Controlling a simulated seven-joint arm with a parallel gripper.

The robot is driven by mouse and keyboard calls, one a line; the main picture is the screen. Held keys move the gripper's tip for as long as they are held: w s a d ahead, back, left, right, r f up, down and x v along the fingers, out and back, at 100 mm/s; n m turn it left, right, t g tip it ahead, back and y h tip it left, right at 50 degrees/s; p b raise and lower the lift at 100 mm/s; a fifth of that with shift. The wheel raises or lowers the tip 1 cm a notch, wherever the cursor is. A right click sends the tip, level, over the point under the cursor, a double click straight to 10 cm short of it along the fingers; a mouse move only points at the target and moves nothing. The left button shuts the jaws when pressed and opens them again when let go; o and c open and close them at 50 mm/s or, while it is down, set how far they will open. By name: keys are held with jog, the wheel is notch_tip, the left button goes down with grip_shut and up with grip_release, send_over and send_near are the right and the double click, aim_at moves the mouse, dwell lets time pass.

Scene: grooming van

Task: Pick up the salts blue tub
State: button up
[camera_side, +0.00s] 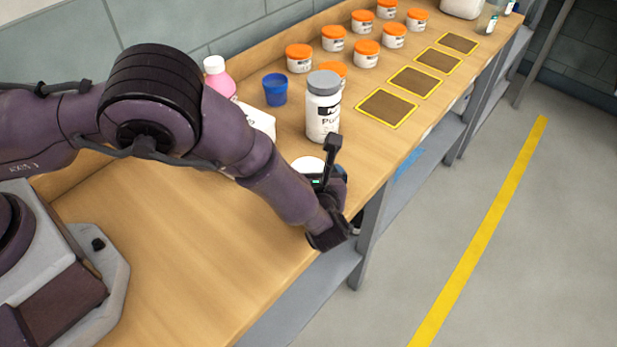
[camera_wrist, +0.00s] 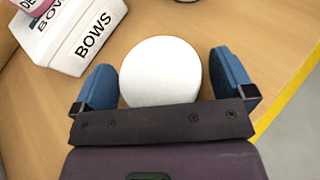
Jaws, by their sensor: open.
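My gripper (camera_side: 328,185) is open at the front edge of the bench, pointing down. In the wrist view its two blue-padded fingers stand on either side of a round white top (camera_wrist: 160,72). The same white top shows partly behind my gripper in the side view (camera_side: 308,165). Its sides and any label are hidden, so I cannot tell whether it is the salts tub or whether the fingers touch it. A small blue tub (camera_side: 275,91) stands farther back on the bench, apart from my gripper; no label on it is readable.
A white bottle with a grey lid (camera_side: 323,115) stands just behind my gripper. A white box marked BOWS (camera_wrist: 78,40) and a pink bottle (camera_side: 218,78) are to the left. Several orange-lidded jars (camera_side: 366,54) and yellow-edged brown mats (camera_side: 387,107) lie farther along the bench.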

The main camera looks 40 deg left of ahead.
jog(key=c, duration=1)
jog(key=shift+o, duration=0.2)
